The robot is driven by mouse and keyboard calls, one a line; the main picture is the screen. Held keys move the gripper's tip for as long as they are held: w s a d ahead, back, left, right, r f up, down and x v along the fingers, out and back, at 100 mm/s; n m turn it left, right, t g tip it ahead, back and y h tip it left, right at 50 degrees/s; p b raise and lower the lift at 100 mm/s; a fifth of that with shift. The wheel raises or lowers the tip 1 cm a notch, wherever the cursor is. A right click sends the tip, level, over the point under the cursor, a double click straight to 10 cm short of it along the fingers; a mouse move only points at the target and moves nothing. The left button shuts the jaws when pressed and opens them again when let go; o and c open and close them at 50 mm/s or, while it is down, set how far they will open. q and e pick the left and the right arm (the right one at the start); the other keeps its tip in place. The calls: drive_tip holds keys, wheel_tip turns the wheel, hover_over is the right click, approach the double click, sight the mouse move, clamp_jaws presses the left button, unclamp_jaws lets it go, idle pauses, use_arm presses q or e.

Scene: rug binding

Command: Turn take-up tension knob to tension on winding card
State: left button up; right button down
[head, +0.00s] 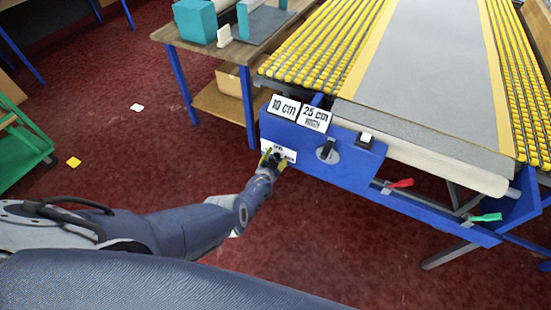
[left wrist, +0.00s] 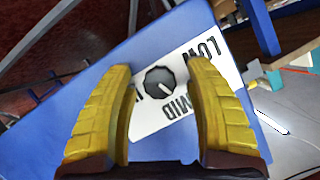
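The tension knob (left wrist: 160,80) is dark and round, on a white plate (left wrist: 205,75) lettered LOW and MID; a third marking is hidden behind a finger. Its white pointer mark faces the lower right in the left wrist view, toward the MID side. My left gripper (head: 273,158) is open, its yellow fingers (left wrist: 160,67) on either side of the knob; I cannot tell whether they touch it. Two white cards stand on the blue panel: one reads 10 cm (head: 284,107), the other 25 cm (head: 314,118) with small text I cannot read. My right gripper is not in view.
The blue machine frame (head: 350,180) carries a black lever (head: 328,151), a white switch (head: 366,138), a red handle (head: 401,183) and a green handle (head: 487,217). A wooden table (head: 240,50) stands behind. Red carpet (head: 130,150) is mostly open at left.

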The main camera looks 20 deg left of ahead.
use_arm(q)
drive_tip(key=shift+s, duration=0.15)
drive_tip(key=shift+s+r, duration=0.1)
drive_tip(key=shift+s, duration=0.3)
drive_tip(key=shift+s+d+r, duration=0.1)
drive_tip(key=shift+s+r, duration=0.3)
drive_tip(key=shift+s, duration=0.55)
approach(275, 158)
drive_tip(key=shift+s+r, duration=0.15)
drive_tip(key=shift+s, duration=0.45)
drive_tip(key=shift+s, duration=0.1)
